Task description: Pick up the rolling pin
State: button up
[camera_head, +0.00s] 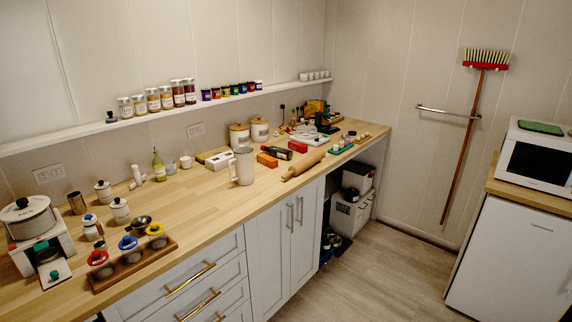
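The rolling pin (304,165) is light wood with handles at both ends. It lies on the wooden countertop (205,203), close to the front edge, right of the middle of the view. A white pitcher (243,167) stands to its left. My gripper is not in the picture, and nothing is seen touching the rolling pin.
A spice rack (132,262) and a white appliance (38,238) stand at the left end. Jars line the narrow shelf (75,131). A white fridge (511,260) with a microwave (538,157) stands right. The floor (375,280) between is clear.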

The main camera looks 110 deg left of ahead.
aim_at(294, 170)
jog(key=u, duration=3.65)
